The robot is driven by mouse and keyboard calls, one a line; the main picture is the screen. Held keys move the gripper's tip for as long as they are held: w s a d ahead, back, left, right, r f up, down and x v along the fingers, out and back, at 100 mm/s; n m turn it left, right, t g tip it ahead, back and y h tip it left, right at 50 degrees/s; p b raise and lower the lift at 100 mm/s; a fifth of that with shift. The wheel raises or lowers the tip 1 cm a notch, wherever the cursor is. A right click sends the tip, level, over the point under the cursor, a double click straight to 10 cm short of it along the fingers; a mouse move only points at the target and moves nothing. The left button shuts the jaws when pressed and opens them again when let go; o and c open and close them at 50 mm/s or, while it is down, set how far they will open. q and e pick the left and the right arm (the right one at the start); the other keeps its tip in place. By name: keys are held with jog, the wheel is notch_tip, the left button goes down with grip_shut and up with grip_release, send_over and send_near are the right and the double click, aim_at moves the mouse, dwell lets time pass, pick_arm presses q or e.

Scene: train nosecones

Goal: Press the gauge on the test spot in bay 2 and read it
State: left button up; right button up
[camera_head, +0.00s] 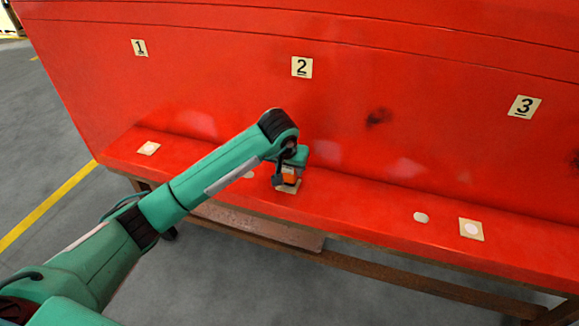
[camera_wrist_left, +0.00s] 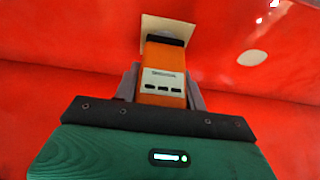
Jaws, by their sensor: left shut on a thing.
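My left gripper (camera_head: 287,179) is shut on the orange gauge (camera_head: 290,175), above the ledge of the red nosecone under label 2 (camera_head: 302,67). The left wrist view shows the gauge (camera_wrist_left: 163,75) between the fingers, with a dark tip, a pale panel and several dark buttons. Its tip is over a cream square patch (camera_wrist_left: 168,27), which also shows partly under the gripper in the head view (camera_head: 289,188). I cannot tell whether the tip touches the patch. No reading can be made out. My right gripper is not in view.
Label 1 (camera_head: 139,47) and label 3 (camera_head: 524,106) mark the neighbouring bays. Other cream patches lie on the ledge at left (camera_head: 148,148) and right (camera_head: 471,229). A bare pale spot (camera_wrist_left: 251,57) lies near the gauge. A rusty frame (camera_head: 400,268) runs below the ledge.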

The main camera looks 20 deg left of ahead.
pick_arm(q)
jog(key=shift+f+b, duration=0.5)
dwell(0.7)
jog(key=shift+s+f+b, duration=0.15)
jog(key=shift+f+b, duration=0.05)
jog(key=shift+b, duration=0.2)
dwell(1.5)
jog(key=shift+r+p, duration=0.45)
jog(key=shift+r, duration=0.95)
jog(key=shift+r+p, duration=0.6)
jog(key=shift+r, duration=1.65)
